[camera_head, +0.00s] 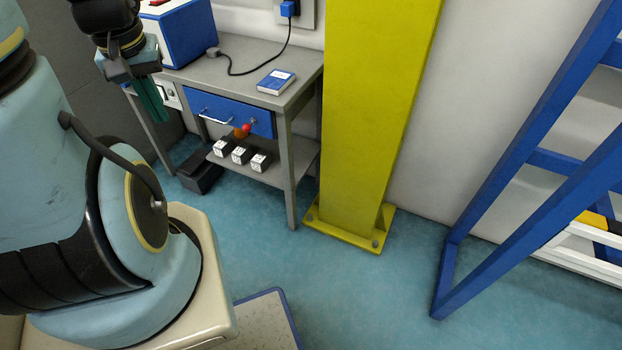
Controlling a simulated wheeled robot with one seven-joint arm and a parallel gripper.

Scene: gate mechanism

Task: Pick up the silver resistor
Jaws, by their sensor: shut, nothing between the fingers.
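My gripper (152,104) is at the upper left, with its green fingers pointing down. It is shut and holds nothing. It appears in front of the left side of a grey workbench (303,88), left of the blue drawer (232,115). I cannot surely make out a silver resistor. Three small white-and-black blocks stand in a row on the bench's lower shelf, a left one (223,147), a middle one (241,155) and a right one (260,162). They are too small to tell what they are. My gripper is apart from them.
A blue-and-white box (190,35) and a blue booklet (276,82) are on the bench top, with a black cable. A red and orange item (242,131) shows by the drawer. A yellow column (370,120) and blue frame (520,220) stand right. Floor between them is clear.

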